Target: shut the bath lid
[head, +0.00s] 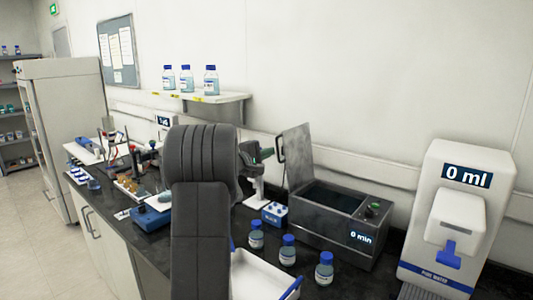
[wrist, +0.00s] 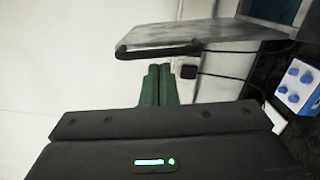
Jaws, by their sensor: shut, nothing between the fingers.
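The grey metal bath (head: 345,225) stands on the dark bench at the right, with a "0 min" display. Its lid (head: 298,155) is open and stands nearly upright at the bath's left side. A dark bar handle (head: 281,149) is on the lid's outer left face. In the wrist view the lid (wrist: 205,38) and its handle (wrist: 160,51) lie just ahead of my gripper. My gripper (wrist: 159,68) is shut and empty, its green fingers together close to the handle; contact cannot be told.
A blue-and-white rack (head: 274,213) stands beside the bath, also in the wrist view (wrist: 297,85). Several blue-capped bottles (head: 288,250) and a white tray (head: 258,275) are in front. A water dispenser (head: 455,215) stands right. A wall shelf (head: 200,97) holds bottles.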

